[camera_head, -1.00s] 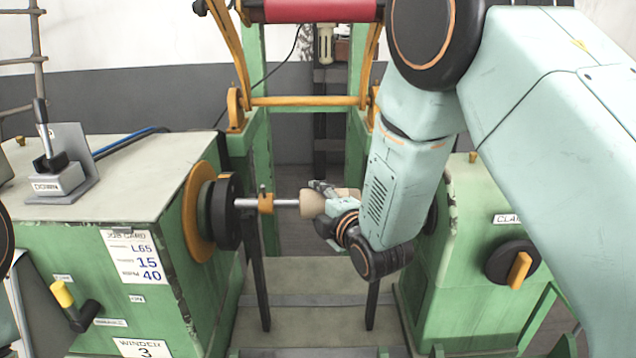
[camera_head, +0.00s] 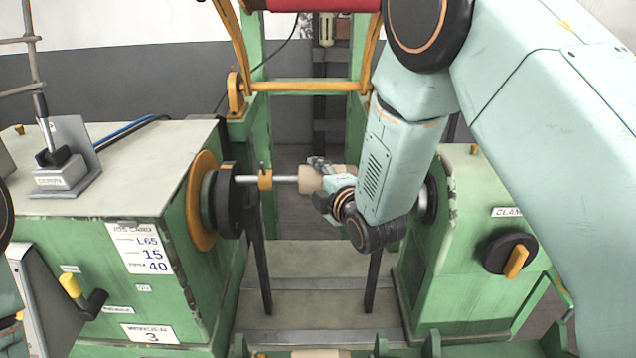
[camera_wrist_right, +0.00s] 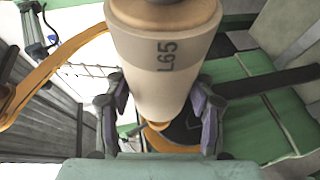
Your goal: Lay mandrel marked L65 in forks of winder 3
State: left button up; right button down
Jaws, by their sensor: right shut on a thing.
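The mandrel marked L65 has a tan body (camera_head: 311,179), with its label readable in the right wrist view (camera_wrist_right: 165,70). Its grey steel shaft (camera_head: 285,179) points left, level, toward winder 3's black disc (camera_head: 228,204). An orange collar (camera_head: 265,180) shows on the shaft near the left black fork post (camera_head: 259,250). Whether the shaft touches the fork is unclear. My right gripper (camera_head: 325,172) is shut on the tan body. The right fork post (camera_head: 374,280) shows low down; its top is hidden behind my right arm.
An orange crossbar (camera_head: 305,87) and red roll (camera_head: 310,5) are behind.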

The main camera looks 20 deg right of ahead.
jog(key=shift+w+d+f+b, duration=0.25)
jog(key=shift+w+f+b, duration=0.1)
jog(key=shift+w, duration=0.25)
jog(key=shift+w+d+f+b, duration=0.25)
jog(key=shift+w+f, duration=0.1)
jog(key=shift+w, duration=0.2)
jog(key=f+b, duration=0.1)
jog(key=f, duration=0.1)
jog(key=f+b, duration=0.1)
jog(key=b, duration=0.1)
jog(key=w+f+b, duration=0.1)
jog(key=f, duration=0.1)
jog(key=shift+f+b, duration=0.3)
jog(key=shift+b, duration=0.05)
jog(key=shift+d+f, duration=0.1)
jog(key=shift+f, duration=0.15)
